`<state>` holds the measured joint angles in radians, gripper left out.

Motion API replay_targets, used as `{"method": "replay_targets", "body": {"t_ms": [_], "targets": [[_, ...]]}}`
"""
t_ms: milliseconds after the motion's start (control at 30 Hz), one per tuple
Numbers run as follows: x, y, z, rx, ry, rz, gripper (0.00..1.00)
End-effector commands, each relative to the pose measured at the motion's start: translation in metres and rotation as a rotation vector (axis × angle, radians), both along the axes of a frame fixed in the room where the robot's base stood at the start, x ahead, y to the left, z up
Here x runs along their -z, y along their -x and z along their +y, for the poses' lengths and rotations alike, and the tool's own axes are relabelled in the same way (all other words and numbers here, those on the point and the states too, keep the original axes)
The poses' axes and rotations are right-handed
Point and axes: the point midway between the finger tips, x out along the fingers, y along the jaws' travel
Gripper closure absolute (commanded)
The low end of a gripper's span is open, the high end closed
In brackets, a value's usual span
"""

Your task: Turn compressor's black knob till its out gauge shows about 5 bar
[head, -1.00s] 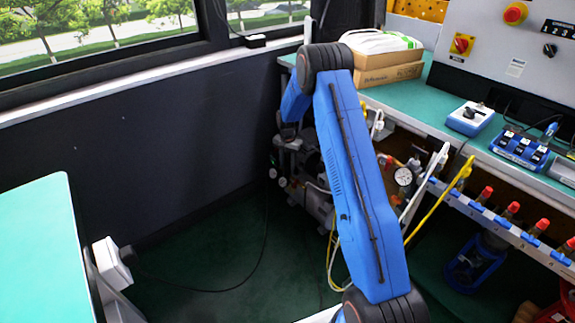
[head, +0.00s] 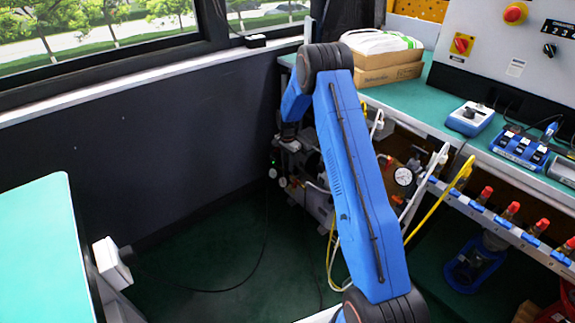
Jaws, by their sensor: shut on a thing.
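The compressor (head: 318,203) stands on the floor under the bench's left end, partly hidden behind my blue arm. Two small round white gauges (head: 281,182) are at its left side, too small to read; I cannot tell which is the out gauge. My gripper (head: 287,146) reaches down at the compressor's upper left, just above these gauges. It is small and dark here, and its fingertips are hard to make out. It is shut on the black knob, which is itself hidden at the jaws.
A larger white gauge (head: 403,176) sits right of my arm, near white and yellow hoses (head: 455,185). The green bench (head: 425,105) carries a cardboard box (head: 390,74) and blue devices. A green table (head: 40,250) is at left. Floor between is clear except for a black cable.

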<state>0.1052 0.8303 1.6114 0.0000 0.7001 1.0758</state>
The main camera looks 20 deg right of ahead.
Motion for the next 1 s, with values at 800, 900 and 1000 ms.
{"method": "replay_targets", "body": {"t_ms": [800,900,1000], "targets": [[-0.0003,-0.0003,0.0000,0.146,0.000,-0.001,0.94],[-0.0003,-0.0003,0.0000,0.145,0.000,0.000,0.53],[-0.0002,-0.0002,0.0000,0.145,0.000,0.000,0.53]]}}
